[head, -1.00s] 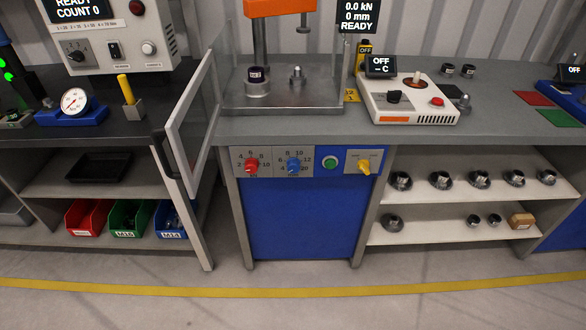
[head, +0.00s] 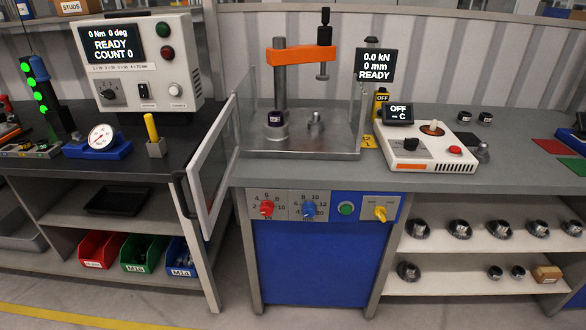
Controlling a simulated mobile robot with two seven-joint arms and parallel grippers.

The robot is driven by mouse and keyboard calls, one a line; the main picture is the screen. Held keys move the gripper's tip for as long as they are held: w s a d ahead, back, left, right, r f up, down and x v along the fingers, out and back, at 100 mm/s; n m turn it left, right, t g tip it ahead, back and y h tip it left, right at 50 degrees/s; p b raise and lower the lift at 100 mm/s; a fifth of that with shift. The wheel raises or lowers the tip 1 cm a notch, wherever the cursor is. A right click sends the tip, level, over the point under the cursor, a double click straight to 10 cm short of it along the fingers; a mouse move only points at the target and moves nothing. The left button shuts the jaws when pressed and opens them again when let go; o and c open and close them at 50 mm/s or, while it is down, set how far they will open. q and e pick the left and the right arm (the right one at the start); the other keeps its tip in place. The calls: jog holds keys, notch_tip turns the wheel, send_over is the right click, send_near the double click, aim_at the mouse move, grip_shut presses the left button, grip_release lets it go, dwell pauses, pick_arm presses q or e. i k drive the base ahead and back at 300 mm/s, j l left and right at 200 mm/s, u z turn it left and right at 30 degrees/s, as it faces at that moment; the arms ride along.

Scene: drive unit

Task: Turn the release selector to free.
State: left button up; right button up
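A yellow selector knob (head: 380,213) sits on a small grey plate at the right end of the press bench's front panel (head: 325,207). Two small labels are above it, too small to read. I cannot tell for sure which label the knob points at, nor read whether it is the release selector. A green button (head: 346,208), a blue dial (head: 309,209) and a red dial (head: 266,208) lie to its left on the same panel. Neither of my grippers is in view.
An open clear guard door (head: 211,160) juts forward at the left of the bench. Above the panel stands a press with an orange arm (head: 302,56); its display (head: 375,66) reads 0.0 kN, 0 mm, READY. A white heater (head: 430,153) with an OFF display stands right.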

aim_at(380, 211)
jog(key=j+z, duration=0.45)
jog(key=j, duration=1.5)
jog(key=k, duration=0.05)
